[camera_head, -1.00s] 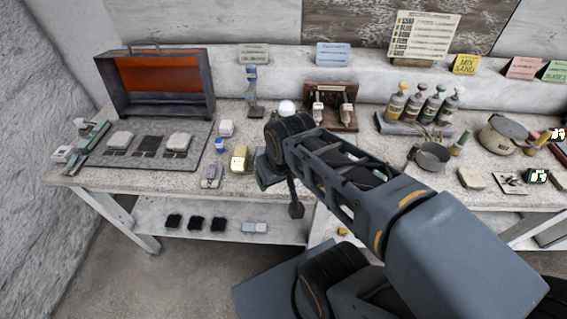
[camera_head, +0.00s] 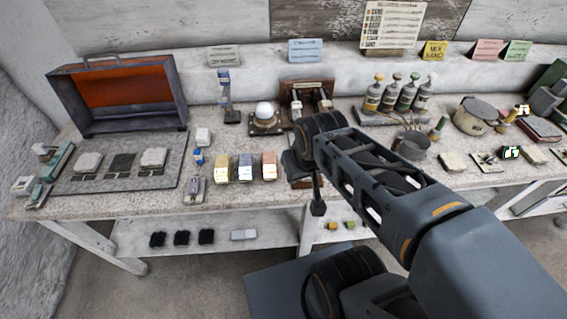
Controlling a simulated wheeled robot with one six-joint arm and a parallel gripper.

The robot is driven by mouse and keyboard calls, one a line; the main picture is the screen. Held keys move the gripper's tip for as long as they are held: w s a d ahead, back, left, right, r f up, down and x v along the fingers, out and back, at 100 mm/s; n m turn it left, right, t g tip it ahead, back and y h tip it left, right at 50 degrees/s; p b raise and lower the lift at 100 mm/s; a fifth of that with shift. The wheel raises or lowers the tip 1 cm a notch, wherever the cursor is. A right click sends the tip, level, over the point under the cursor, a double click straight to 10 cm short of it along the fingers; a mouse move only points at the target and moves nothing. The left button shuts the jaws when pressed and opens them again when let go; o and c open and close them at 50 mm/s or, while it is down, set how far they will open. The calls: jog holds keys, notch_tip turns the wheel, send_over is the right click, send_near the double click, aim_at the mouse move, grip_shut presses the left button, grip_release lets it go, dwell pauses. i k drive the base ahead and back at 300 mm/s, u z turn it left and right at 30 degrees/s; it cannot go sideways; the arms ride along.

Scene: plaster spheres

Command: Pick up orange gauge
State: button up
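A small orange block-like item (camera_head: 269,166), which looks like the orange gauge, stands near the front of the workbench. It is at the right end of a short row with a blue-and-white one (camera_head: 245,167) and a yellow one (camera_head: 222,168). My gripper (camera_head: 317,208) hangs at the end of my arm, to the right of the row and apart from the orange item, by the bench's front edge. Its fingers are dark and seen from behind, so I cannot tell whether they are open. My wrist hides part of the bench behind it.
A domed white sphere on a dark base (camera_head: 265,118) stands behind the row. A grey slab with pads (camera_head: 120,185) and an open orange-lined case (camera_head: 118,95) are at left. Bottles (camera_head: 390,97) and a pan (camera_head: 411,146) are at right. A lower shelf (camera_head: 215,240) runs below.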

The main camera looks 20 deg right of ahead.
aim_at(269, 172)
jog(key=z, duration=0.1)
jog(key=k, duration=1.2)
jog(key=u, duration=0.75)
jog(key=i, duration=1.3)
jog(key=z, duration=0.7)
